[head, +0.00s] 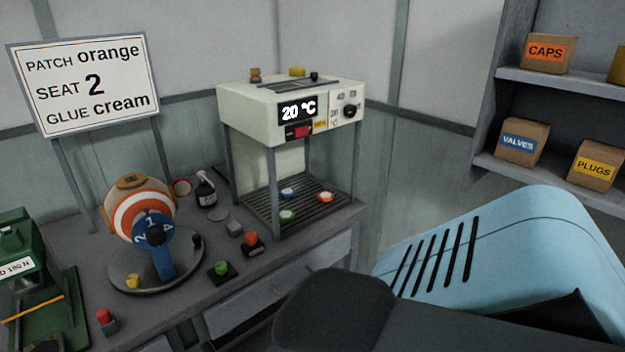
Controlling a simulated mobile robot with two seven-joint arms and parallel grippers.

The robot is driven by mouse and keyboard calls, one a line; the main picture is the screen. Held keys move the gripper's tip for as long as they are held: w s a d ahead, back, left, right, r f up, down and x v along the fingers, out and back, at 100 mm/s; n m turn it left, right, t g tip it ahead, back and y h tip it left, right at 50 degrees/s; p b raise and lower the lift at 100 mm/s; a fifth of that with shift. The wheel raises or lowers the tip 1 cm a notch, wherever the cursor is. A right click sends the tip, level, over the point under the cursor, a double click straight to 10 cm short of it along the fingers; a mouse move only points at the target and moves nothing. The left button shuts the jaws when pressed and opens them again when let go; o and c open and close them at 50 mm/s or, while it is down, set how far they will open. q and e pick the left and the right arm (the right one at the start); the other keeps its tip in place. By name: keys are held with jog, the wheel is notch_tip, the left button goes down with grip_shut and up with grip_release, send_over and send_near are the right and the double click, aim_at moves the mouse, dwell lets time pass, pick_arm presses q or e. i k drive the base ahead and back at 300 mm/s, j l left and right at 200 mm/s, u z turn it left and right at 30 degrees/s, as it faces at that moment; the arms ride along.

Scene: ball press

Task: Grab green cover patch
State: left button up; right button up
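A green patch (287,216), a small round disc with a pale centre, lies on the slatted rack (262,210) under the white heater box (248,103). It is near the rack's front left. A blue patch (288,193) lies behind it and an orange patch (325,197) lies to its right, all apart. The sign (85,83) reads "PATCH orange, SEAT 2, GLUE cream". Neither gripper is in view, so I cannot see what they hold.
A green press (25,265) is at far left. Green (221,268) and red (252,238) buttons sit near the bench front. Shelves (560,84) with boxes are at right.

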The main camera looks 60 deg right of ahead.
aim_at(285, 215)
jog(key=z, duration=1.7)
jog(key=i+j, duration=0.4)
jog(key=z, duration=0.85)
